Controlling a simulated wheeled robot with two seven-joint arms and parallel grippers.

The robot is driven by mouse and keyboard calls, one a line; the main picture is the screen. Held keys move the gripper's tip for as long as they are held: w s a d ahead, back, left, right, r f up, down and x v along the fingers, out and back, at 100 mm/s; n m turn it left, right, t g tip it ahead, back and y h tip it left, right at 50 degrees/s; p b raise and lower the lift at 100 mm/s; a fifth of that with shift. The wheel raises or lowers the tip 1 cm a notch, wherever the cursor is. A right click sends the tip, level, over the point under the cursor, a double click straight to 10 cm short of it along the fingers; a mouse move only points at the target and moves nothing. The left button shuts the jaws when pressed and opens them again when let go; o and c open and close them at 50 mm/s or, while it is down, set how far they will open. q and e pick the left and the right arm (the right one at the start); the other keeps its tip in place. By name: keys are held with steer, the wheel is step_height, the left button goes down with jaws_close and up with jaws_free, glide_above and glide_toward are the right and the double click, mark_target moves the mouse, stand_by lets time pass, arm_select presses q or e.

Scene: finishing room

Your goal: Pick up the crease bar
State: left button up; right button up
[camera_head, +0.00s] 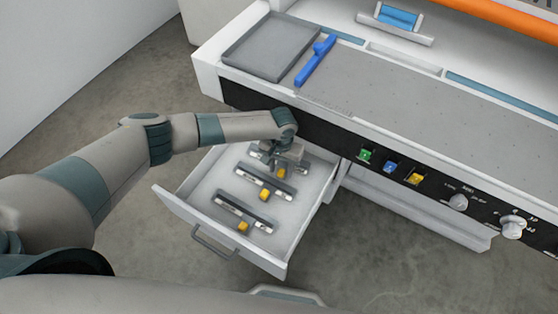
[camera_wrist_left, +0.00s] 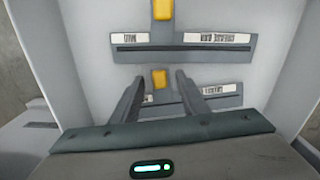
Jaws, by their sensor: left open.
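Three dark bars with white labels and yellow tabs lie in an open white drawer (camera_head: 197,186): a near bar (camera_head: 258,222), a middle bar (camera_head: 265,182) and a far bar (camera_head: 303,167). The middle bar (camera_wrist_left: 180,48) lies beyond the fingertips. My right gripper is out of view.
Above the drawer is a machine bench with a grey tray (camera_head: 270,46) and a blue tool (camera_head: 316,61). Its black front panel carries green, blue and yellow buttons and knobs (camera_head: 513,226). The drawer walls stand close around the bars. Concrete floor lies open in front.

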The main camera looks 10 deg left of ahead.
arm_select(q)
steer(key=shift+f, duration=0.15)
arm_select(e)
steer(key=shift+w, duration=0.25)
arm_select(q)
jaws_close()
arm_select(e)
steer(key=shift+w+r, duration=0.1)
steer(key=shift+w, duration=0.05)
